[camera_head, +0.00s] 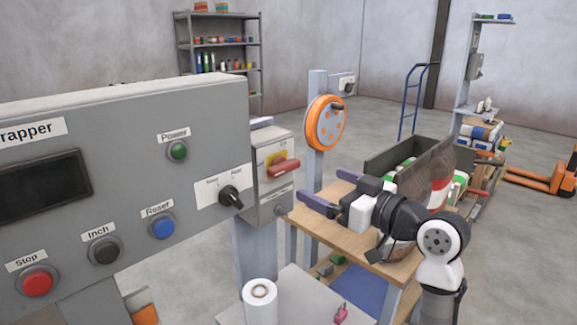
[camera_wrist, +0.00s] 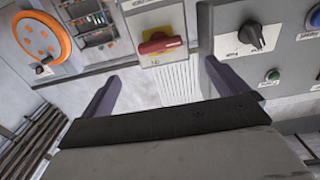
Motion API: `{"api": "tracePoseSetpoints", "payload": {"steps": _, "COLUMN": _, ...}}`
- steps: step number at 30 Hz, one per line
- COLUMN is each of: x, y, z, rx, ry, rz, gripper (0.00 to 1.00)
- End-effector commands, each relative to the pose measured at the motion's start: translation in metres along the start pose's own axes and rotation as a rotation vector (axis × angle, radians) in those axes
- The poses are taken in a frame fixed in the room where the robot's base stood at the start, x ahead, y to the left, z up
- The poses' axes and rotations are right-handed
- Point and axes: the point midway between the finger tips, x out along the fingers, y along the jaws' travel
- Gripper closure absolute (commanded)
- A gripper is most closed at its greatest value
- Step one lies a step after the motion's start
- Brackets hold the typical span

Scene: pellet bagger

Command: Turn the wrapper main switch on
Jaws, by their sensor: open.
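The wrapper main switch (camera_head: 284,167) is a red rotary handle on a yellow plate. It is on a grey box (camera_head: 262,196) at the right side of the wrapper panel (camera_head: 120,170). Its handle lies roughly sideways. In the wrist view the red handle (camera_wrist: 160,44) shows ahead, above the gap between my fingers. My gripper (camera_head: 325,192) is open and empty, with its purple fingers to the right of the switch and apart from it. In the wrist view the fingers of my gripper (camera_wrist: 158,85) stand wide apart. The switch's position lettering is too small to read.
The panel carries a black selector knob (camera_head: 231,197), a green Power lamp (camera_head: 177,151), and blue, black and red buttons. An orange handwheel (camera_head: 326,122) on a post stands behind. A wooden table (camera_head: 370,250) is under my arm. A white roll (camera_head: 260,302) stands in front.

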Motion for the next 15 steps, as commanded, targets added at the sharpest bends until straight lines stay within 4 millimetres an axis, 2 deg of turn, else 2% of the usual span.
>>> {"api": "tracePoseSetpoints", "payload": {"steps": 3, "x": 0.027, "y": -0.001, "z": -0.003, "rx": 0.002, "ry": -0.002, "rz": -0.003, "gripper": 0.02}}
{"api": "tracePoseSetpoints", "payload": {"steps": 9, "x": 0.069, "y": 0.0, "z": -0.003, "rx": 0.001, "ry": -0.002, "rz": -0.002, "gripper": 0.02}}
{"api": "tracePoseSetpoints", "payload": {"steps": 15, "x": 0.096, "y": 0.0, "z": -0.002, "rx": 0.001, "ry": 0.0, "rz": -0.001, "gripper": 0.02}}
